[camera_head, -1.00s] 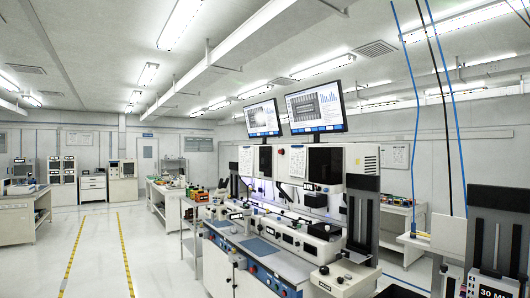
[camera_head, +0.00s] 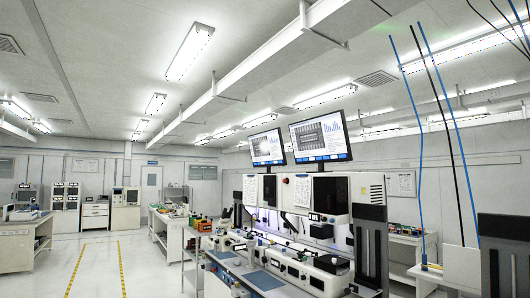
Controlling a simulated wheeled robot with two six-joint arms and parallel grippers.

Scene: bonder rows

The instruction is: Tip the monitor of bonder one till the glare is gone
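Two monitors stand on top of the bonder row, right of the middle. The nearer monitor (camera_head: 321,137) shows a grey picture and blue bars. The bonders (camera_head: 318,205) below are white with dark panels. I cannot tell which bonder is number one. Neither of my grippers shows in the view.
A long white bench (camera_head: 262,278) with blue mats runs before the bonders. A side table (camera_head: 412,251) stands at right. Yellow floor lines (camera_head: 120,268) mark a clear aisle at left. Lit ceiling lamps (camera_head: 190,50) hang above.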

